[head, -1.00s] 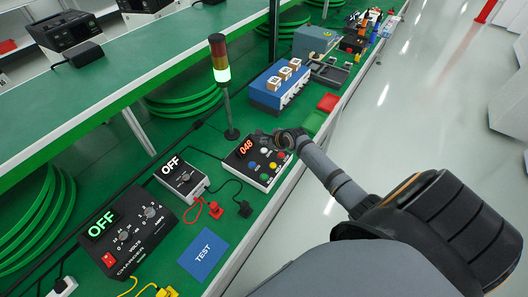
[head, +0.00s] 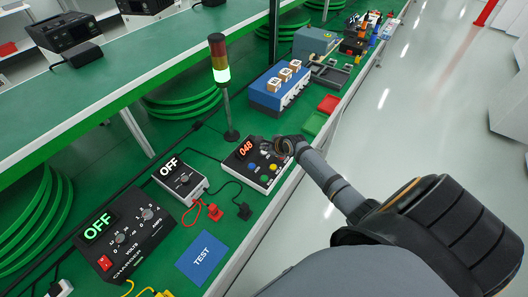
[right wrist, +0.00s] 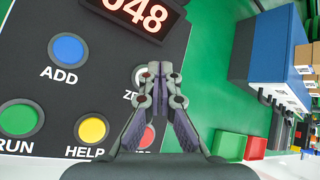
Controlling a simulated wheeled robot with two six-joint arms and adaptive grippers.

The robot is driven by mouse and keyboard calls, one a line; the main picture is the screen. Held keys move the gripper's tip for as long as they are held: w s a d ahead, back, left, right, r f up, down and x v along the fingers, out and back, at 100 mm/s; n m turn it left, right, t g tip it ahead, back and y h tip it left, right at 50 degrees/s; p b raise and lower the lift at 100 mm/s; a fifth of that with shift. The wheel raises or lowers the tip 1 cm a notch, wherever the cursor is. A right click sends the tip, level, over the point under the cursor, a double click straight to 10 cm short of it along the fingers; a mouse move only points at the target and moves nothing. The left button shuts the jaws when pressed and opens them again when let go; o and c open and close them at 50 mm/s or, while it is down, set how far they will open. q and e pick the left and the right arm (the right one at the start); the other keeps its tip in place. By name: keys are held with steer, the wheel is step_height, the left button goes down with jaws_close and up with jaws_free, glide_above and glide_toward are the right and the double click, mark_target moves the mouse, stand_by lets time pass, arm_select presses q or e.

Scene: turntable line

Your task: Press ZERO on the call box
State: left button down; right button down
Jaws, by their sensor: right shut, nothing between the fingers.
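The call box (head: 240,163) is a dark panel on the green bench, and its red display (head: 245,148) reads 048. In the right wrist view its panel (right wrist: 105,45) shows a blue ADD button (right wrist: 67,49), a green RUN button (right wrist: 20,118) and a yellow HELP button (right wrist: 91,129). The whitish ZERO button (right wrist: 139,76) is partly hidden behind my right fingertips, as is its label. My right gripper (right wrist: 157,73) is shut and empty, over the ZERO button; I cannot tell if it touches. In the head view my right gripper (head: 272,142) is over the box's far right part.
A signal tower (head: 225,95) with its lower lamp lit stands behind the box. A blue block (head: 275,92) with small cubes, a red tray (head: 328,104) and a green tray (head: 314,123) lie beyond. A power unit (head: 181,180) and a charger (head: 120,245) stand nearer.

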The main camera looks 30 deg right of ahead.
mark_target(265, 153)
stand_by(0.7)
steer(key=shift+f, duration=0.45)
steer(key=shift+f, duration=0.4)
stand_by(0.6)
steer(key=shift+r+p, duration=0.85)
steer(key=shift+p, duration=0.25)
step_height(265, 153, up, 5)
steer(key=p, duration=0.6)
stand_by(0.4)
